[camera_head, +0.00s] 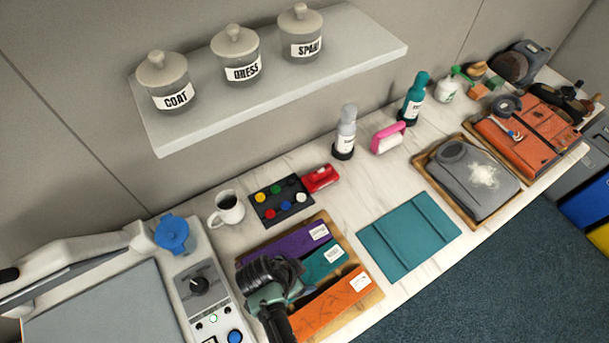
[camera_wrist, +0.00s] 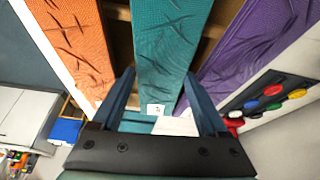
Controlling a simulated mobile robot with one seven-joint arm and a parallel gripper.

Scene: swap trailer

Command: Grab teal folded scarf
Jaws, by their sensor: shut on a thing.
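The teal folded scarf (camera_head: 312,265) lies in a wooden tray (camera_head: 371,300) between a purple folded scarf (camera_head: 288,243) and an orange one (camera_head: 330,301). It has a white label at its right end. My gripper (camera_head: 277,291) is over the left part of the tray and hides part of the scarves. In the wrist view my gripper (camera_wrist: 158,82) has one finger on each side of the teal scarf (camera_wrist: 168,45) and is shut on it. The orange scarf (camera_wrist: 70,40) is left of the fingers and the purple scarf (camera_wrist: 250,45) is right.
A flat teal mat (camera_head: 408,236) lies clear right of the tray. A press machine (camera_head: 100,300) is at left. A shelf with jars (camera_head: 270,85) hangs above.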

